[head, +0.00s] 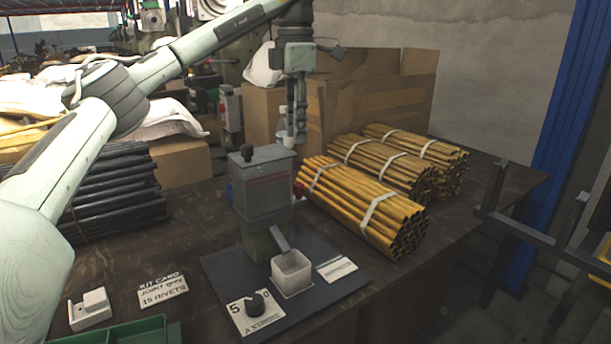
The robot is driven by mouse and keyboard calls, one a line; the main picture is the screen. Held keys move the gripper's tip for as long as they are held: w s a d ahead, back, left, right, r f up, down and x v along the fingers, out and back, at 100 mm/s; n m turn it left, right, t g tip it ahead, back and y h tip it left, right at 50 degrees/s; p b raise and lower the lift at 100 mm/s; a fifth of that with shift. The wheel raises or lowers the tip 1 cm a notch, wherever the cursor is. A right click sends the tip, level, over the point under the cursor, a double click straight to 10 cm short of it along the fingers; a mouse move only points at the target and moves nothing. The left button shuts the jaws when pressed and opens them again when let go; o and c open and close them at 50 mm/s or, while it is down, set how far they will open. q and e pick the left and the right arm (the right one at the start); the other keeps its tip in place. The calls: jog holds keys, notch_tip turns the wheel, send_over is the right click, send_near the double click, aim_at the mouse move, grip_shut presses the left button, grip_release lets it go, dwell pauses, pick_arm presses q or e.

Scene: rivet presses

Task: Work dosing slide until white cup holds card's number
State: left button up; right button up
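The kit card (162,289) lies on the dark table at the lower left; its last line reads 15 RIVETS. A black dial (254,304) sits on a plate marked 5, 0 and A STROKE. I cannot pick out the slide clearly. My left gripper (296,140) points down above and behind the unit, apart from it; its finger opening is unclear. My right gripper is not in view.
Bundles of yellow tubes (365,205) lie right of the unit. Black tubes (112,190) are stacked at the left. A small white block (90,309) and a green tray (125,334) are at the front left. A white label (337,269) lies beside the cup. Cardboard boxes (385,95) stand behind.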

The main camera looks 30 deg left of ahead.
aim_at(298, 183)
pick_arm(q)
notch_tip(298, 183, down, 3)
jog(key=shift+s+f+b, duration=0.1)
jog(key=shift+f+b, duration=0.05)
jog(key=shift+b, duration=0.3)
notch_tip(298, 183, down, 8)
jog(key=shift+d+f, duration=0.1)
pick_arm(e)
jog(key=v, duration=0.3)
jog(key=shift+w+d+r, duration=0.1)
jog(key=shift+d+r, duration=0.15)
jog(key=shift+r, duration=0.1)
pick_arm(q)
grip_shut()
